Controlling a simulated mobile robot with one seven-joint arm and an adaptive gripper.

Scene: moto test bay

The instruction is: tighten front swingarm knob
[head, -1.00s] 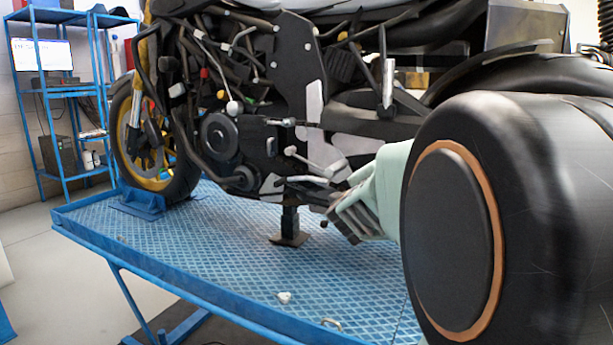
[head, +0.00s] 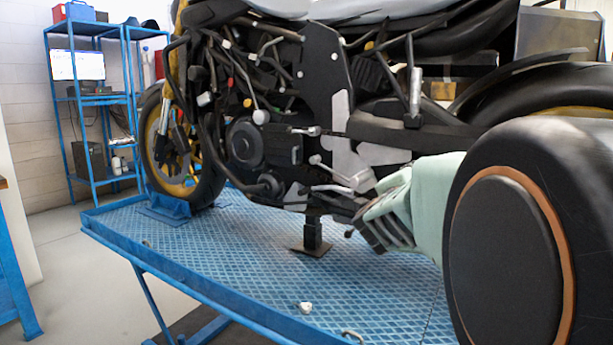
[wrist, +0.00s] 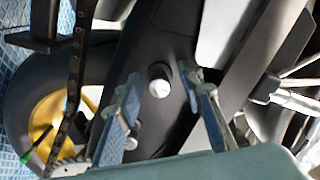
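In the wrist view, a round silver-faced knob (wrist: 159,82) stands on the dark swingarm (wrist: 165,38). A second rounded grey piece, possibly another knob (wrist: 131,142), shows lower down, close to the left finger; I cannot tell which is the front one. My gripper (wrist: 158,76) is open, with one blue-grey finger on each side of the silver knob and visible gaps between. No contact is clear. In the head view, my gripper (head: 374,228) is beside the motorcycle's lower frame, behind the footrest area. The knobs cannot be made out there.
The motorcycle (head: 325,85) stands on a blue textured lift table (head: 215,255) with a raised rim. In the wrist view, a chain (wrist: 75,75) and gold-rimmed wheel (wrist: 45,120) lie left. Blue shelving (head: 75,120) stands at back left.

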